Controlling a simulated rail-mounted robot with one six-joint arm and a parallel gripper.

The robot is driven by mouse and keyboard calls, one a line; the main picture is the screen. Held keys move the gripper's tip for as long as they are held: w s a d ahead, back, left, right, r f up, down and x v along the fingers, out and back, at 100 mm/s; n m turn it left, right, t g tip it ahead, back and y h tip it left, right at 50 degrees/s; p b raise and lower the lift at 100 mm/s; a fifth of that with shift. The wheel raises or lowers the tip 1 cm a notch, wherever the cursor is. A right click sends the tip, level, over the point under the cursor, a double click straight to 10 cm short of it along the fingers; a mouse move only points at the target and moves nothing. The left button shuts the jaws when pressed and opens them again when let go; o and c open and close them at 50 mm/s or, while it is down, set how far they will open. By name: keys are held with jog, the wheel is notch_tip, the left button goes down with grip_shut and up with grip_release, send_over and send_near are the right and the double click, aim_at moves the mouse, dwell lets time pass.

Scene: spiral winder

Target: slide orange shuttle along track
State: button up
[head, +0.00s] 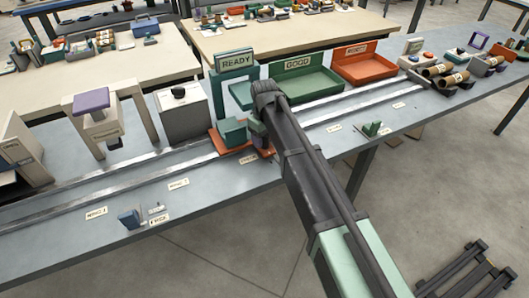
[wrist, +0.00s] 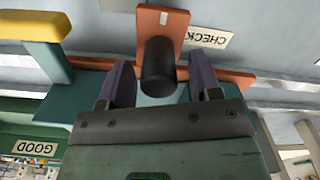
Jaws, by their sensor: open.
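The orange shuttle (head: 240,148) sits on the rail track below the READY gate and carries a teal block (head: 233,131). In the wrist view the shuttle's orange tab (wrist: 177,24) reaches toward a CHECK label. A dark round knob (wrist: 158,65) stands up from it. My gripper (head: 258,128) is at the shuttle, and in the wrist view its two purple-grey fingers (wrist: 161,82) are open, one on each side of the knob, with gaps visible. The arm hides part of the shuttle in the head view.
The track (head: 160,165) runs along the grey bench on both sides. The green READY gate (head: 236,62) rises behind the shuttle. A green GOOD tray (head: 315,80) and a red tray (head: 371,70) stand right.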

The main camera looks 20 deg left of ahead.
notch_tip(320, 180, down, 2)
jog(key=shift+f+b, duration=0.1)
jog(key=shift+b, duration=0.3)
grip_shut()
jog(key=shift+d, duration=0.1)
